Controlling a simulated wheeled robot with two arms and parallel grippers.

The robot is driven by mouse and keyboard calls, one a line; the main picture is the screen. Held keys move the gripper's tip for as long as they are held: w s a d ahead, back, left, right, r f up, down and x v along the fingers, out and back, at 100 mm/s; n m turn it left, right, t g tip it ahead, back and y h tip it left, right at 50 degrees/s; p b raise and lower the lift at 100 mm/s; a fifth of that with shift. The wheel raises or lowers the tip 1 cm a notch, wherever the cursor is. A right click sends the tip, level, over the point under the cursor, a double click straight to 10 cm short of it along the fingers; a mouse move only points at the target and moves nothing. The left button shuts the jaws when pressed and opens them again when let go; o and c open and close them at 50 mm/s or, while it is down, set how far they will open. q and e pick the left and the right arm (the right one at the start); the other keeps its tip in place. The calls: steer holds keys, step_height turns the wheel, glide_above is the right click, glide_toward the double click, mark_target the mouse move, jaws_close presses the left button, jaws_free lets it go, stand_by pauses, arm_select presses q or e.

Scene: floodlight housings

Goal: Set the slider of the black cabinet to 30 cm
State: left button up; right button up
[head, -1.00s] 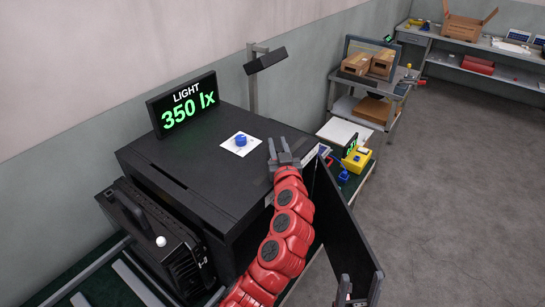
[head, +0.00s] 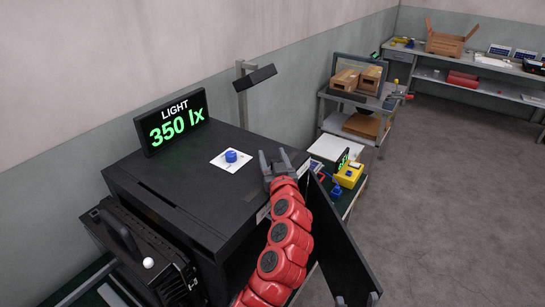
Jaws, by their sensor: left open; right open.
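The black cabinet (head: 190,178) stands at left centre, with a long slot (head: 150,192) in its top. A blue knob (head: 231,156) sits on a white plate on the top. A white ball knob (head: 148,262) shows in front of the ribbed black floodlight housing (head: 165,280) at the cabinet's near left side. I cannot tell which part is the slider, and no centimetre scale is readable. My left gripper (head: 283,160), on the red arm, is open and empty at the cabinet's right edge, right of the blue knob. My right gripper (head: 357,300) is open, mostly cut off at the bottom edge.
A black door panel (head: 342,245) stands open at the cabinet's right side, beside my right gripper. A display (head: 170,122) on top reads 350 lx. A lamp post (head: 242,95) stands behind. A yellow device (head: 349,175) sits on the bench beyond. Grey floor at right is clear.

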arm_select(q)
steer(key=shift+s, duration=0.15)
steer(key=shift+s+f, duration=0.1)
steer(key=shift+s, duration=0.2)
steer(key=s+d+b, duration=0.2)
steer(key=s+b, duration=0.3)
steer(key=s, duration=1.1)
steer(key=shift+s+d+b, duration=0.2)
steer(key=shift+d+b, duration=0.1)
steer(key=shift+d, duration=0.05)
